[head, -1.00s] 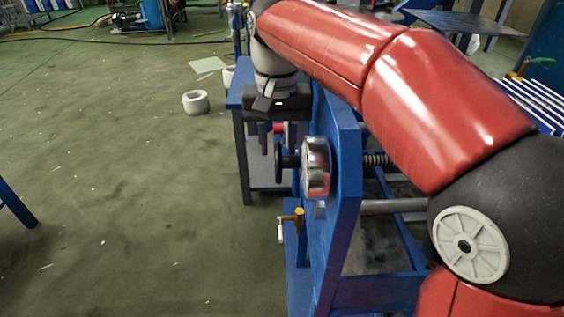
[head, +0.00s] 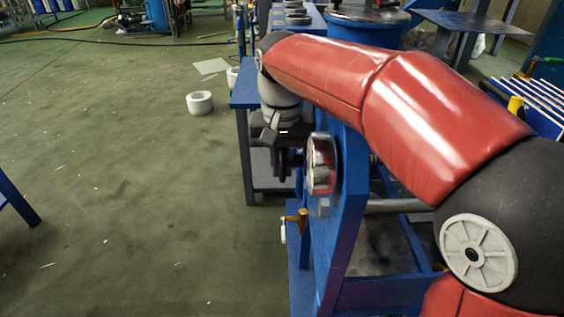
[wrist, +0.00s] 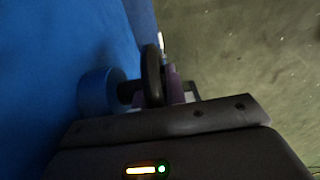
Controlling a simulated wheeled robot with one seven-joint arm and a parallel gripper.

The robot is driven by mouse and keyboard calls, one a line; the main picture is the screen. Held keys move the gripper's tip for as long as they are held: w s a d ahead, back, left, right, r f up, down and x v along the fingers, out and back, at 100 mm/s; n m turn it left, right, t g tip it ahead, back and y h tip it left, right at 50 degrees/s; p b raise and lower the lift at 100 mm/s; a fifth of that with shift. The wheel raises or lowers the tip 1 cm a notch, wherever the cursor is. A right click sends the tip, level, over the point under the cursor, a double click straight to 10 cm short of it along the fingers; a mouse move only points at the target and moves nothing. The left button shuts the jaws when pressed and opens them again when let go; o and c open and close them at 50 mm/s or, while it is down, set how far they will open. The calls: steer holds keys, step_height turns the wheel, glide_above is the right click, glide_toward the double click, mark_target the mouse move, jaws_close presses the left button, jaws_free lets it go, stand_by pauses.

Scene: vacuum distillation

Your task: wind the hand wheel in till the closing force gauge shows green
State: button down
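The hand wheel (wrist: 152,76) is black and seen nearly edge-on in the wrist view, on a short shaft from a blue round boss (wrist: 97,95). In the head view it is dark and partly covered by my gripper (head: 281,160), which points down over it. I cannot tell whether the fingers touch the wheel. A shiny round metal-rimmed part (head: 321,164) stands on the blue plate beside the wheel, turned edge-on. No gauge reading is legible.
The blue upright plate (head: 346,215) stands close to the right of my gripper. The floor at left is open.

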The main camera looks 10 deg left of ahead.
steer(key=shift+f+t+b, duration=0.2)
steer(key=shift+t+b, duration=0.1)
steer(key=shift+b, duration=0.3)
steer(key=shift+r+t+b, duration=0.1)
steer(key=shift+t+b, duration=0.4)
steer(key=shift+b, duration=0.1)
steer(key=shift+r, duration=0.1)
steer(key=c, duration=1.4)
jaws_free()
steer(key=shift+c, duration=0.2)
steer(key=shift+s+d+r+p, duration=0.15)
steer(key=shift+r+p, duration=0.15)
steer(key=shift+r, duration=1)
steer(key=shift+s+a+r+p, duration=0.15)
steer(key=shift+r+p, duration=0.15)
steer(key=shift+r, duration=1)
steer(key=shift+s+d+r+p, duration=0.15)
steer(key=shift+r+p, duration=0.15)
steer(key=shift+r, duration=1)
